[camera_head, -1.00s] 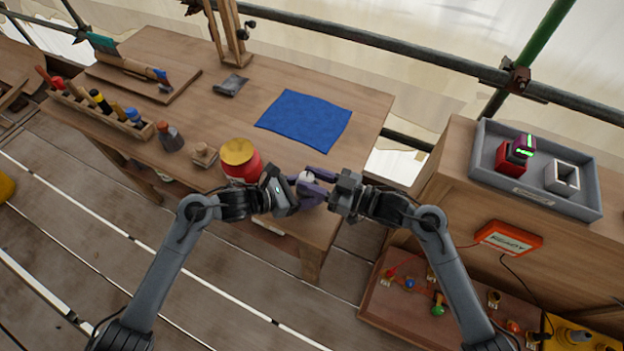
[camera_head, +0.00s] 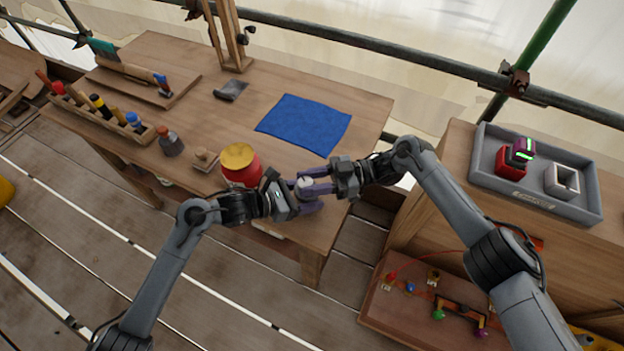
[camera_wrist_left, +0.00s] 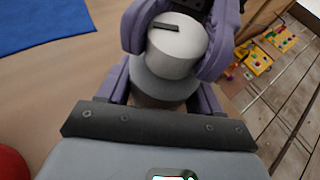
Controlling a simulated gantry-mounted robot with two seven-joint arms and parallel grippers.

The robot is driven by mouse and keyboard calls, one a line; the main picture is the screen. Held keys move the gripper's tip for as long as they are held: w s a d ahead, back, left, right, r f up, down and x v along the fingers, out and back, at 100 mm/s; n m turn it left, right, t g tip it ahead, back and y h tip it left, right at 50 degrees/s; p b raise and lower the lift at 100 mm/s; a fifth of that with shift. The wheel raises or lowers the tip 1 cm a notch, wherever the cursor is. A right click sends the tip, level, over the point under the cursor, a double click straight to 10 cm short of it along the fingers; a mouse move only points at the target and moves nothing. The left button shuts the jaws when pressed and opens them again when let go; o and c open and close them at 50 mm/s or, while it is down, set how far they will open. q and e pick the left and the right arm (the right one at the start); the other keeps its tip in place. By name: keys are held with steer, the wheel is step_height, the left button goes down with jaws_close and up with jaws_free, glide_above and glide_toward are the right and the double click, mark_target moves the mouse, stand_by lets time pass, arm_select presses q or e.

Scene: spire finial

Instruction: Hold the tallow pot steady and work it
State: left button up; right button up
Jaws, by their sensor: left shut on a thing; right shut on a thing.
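The tallow pot (camera_head: 305,183), a small pale grey cylinder, is held between my two grippers over the front right of the workbench. In the left wrist view its light top (camera_wrist_left: 178,48) has a dark slot-like mark. My left gripper (camera_head: 308,201) is shut on the lower part of the pot, its purple fingers on either side. My right gripper (camera_head: 303,186) is shut on the top part, its purple fingers around it. The pot's lower body is mostly hidden by the fingers.
A red jar with a yellow lid (camera_head: 239,158) stands close to my left gripper. A blue cloth (camera_head: 304,124) lies behind. A tool rack (camera_head: 98,112) and bottle (camera_head: 170,141) are at the left. A grey tray (camera_head: 563,200) with small blocks is on the right cabinet.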

steer(key=shift+f, duration=0.1)
steer(key=shift+w+d, duration=0.1)
steer(key=shift+d, duration=0.35)
steer(key=shift+d, duration=0.1)
steer(key=o, duration=0.7)
steer(key=shift+o, duration=0.4)
steer(key=shift+w, duration=0.1)
steer(key=w+d, duration=0.2)
steer(key=d, duration=0.9)
steer(key=shift+d, duration=0.3)
steer(key=shift+w, duration=0.1)
